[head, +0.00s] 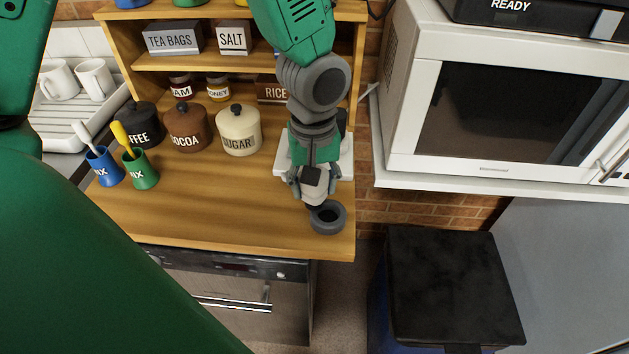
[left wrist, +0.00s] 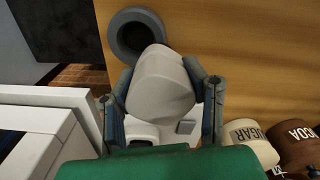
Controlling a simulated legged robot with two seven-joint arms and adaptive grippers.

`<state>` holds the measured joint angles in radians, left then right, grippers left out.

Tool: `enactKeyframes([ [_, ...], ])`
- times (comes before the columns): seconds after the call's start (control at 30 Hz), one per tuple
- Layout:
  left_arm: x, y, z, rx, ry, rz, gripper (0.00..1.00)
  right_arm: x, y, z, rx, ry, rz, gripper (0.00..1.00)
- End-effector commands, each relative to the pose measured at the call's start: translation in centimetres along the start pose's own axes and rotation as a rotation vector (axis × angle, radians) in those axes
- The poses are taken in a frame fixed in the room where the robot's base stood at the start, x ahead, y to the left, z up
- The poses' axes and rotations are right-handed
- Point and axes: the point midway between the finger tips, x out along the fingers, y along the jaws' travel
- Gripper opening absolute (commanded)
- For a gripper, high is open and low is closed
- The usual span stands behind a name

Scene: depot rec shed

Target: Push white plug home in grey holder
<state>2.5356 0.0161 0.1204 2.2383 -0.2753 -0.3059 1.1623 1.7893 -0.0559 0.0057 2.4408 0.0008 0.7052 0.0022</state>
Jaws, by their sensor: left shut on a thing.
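The grey holder (head: 339,218), a round ring with a dark opening, stands on the wooden counter near its front right corner. It also shows at the top of the left wrist view (left wrist: 117,42). My left gripper (head: 312,187) is shut on the white plug (head: 315,198), just behind the holder in the head view. In the left wrist view the plug (left wrist: 160,88) sits between both fingers and overlaps the holder's near rim. Much of the dark opening is uncovered. I cannot tell whether plug and holder touch. My right gripper is in neither view.
A white item (head: 346,167) lies behind the gripper. Sugar (head: 238,133), cocoa (head: 187,130) and coffee canisters stand left, with blue and green cups (head: 142,172) farther left. A microwave (head: 400,120) is at right. The counter left of the holder is clear; its front edge is close.

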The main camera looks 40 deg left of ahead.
Motion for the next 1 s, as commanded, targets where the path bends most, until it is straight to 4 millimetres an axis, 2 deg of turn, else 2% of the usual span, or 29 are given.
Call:
enactKeyframes([
  [0.23,0.7,0.3,0.4,0.001,0.0,-0.007,0.11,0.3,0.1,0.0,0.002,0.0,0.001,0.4],
  [0.27,0.8,0.3,0.4,0.001,-0.001,-0.006,0.07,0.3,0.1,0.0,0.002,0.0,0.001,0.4],
  [0.33,1.0,0.2,0.3,0.002,-0.003,-0.005,0.07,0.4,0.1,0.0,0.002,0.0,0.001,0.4],
  [0.37,1.1,0.1,0.2,0.002,-0.004,-0.004,0.02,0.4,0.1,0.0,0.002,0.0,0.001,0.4],
  [0.47,1.4,0.0,0.1,0.001,-0.007,-0.004,0.0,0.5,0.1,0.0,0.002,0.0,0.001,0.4],
  [1.0,2.7,-0.4,-0.1,0.001,-0.008,-0.01,0.0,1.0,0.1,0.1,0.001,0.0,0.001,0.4],
])
